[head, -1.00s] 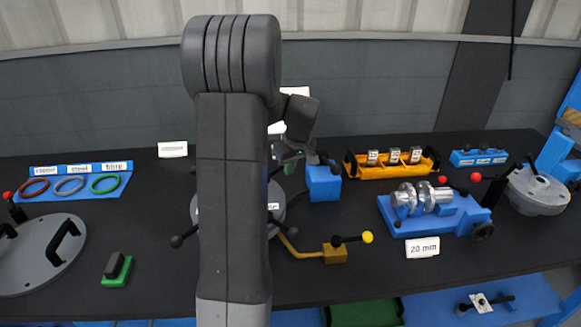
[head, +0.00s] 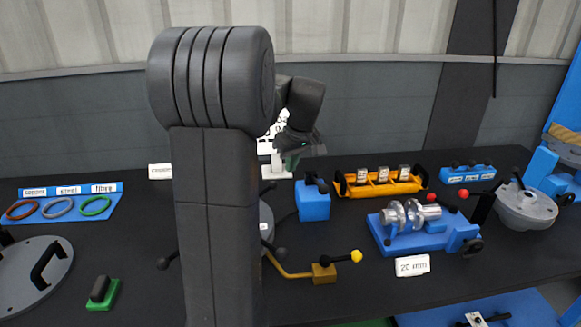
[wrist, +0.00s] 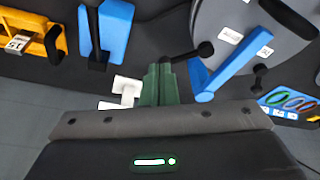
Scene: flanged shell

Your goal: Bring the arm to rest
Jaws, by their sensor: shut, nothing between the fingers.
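My gripper (head: 291,163) hangs above the back part of the black bench, behind my raised arm in the head view. In the wrist view its green fingers (wrist: 160,86) are together, with nothing between them. They are clear of the things below. A round grey flanged shell (head: 266,222) stands on the bench, mostly hidden behind my arm in the head view. In the wrist view the shell (wrist: 235,75) fills the upper right, with dark knobbed handles and a blue bar on it.
A blue block (head: 314,204) stands right of my arm, near an orange tray (head: 380,188). A blue fixture with metal rollers (head: 425,230) is farther right. A ring tray (head: 70,202) and a grey lid (head: 32,275) are at left. Bare bench lies around the green-based block (head: 102,293).

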